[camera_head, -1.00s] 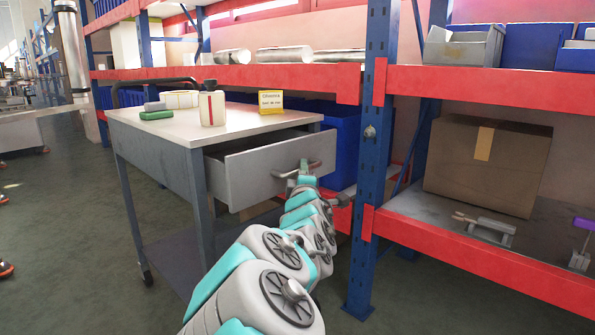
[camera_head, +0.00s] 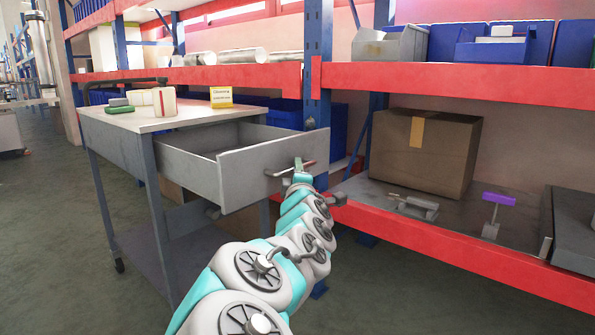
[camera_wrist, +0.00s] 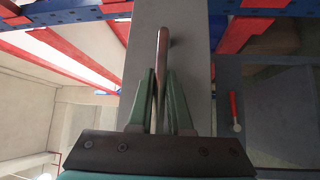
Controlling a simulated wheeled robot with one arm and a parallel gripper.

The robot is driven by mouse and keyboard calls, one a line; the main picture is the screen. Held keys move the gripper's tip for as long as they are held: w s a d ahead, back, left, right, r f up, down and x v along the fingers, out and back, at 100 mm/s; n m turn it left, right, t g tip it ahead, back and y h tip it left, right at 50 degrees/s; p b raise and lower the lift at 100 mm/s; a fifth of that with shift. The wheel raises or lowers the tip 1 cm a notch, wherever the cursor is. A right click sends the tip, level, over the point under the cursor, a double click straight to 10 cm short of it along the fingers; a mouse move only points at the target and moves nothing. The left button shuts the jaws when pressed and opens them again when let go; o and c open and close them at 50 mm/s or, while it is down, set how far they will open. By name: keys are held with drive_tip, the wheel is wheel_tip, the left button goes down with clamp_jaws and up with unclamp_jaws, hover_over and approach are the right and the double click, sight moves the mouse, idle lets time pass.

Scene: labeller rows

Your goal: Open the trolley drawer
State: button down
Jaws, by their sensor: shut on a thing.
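The trolley (camera_head: 155,121) stands at the left with a pale top and a grey frame. Its drawer (camera_head: 240,176) is pulled well out, and its hollow inside shows behind the front panel. The drawer handle (camera_head: 281,174) is a bar on the front panel; it also shows in the wrist view (camera_wrist: 162,48). My gripper (camera_head: 299,169) is at the handle, and in the wrist view its two green fingers (camera_wrist: 162,95) are closed around the bar. The inside of the drawer appears empty where visible.
A cleaning bottle (camera_head: 165,101), green block (camera_head: 120,110) and yellow sign (camera_head: 221,97) sit on the trolley top. A blue rack post (camera_head: 317,70) stands close right of the drawer. A cardboard box (camera_head: 425,150) is on the lower red-edged shelf. Floor at front left is clear.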

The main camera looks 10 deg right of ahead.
drive_tip(key=c, duration=0.8)
unclamp_jaws()
drive_tip(key=shift+c, duration=0.2)
drive_tip(key=shift+s, duration=0.15)
drive_tip(key=v, duration=0.7)
drive_tip(key=shift+s, duration=0.3)
drive_tip(key=shift+f, duration=0.1)
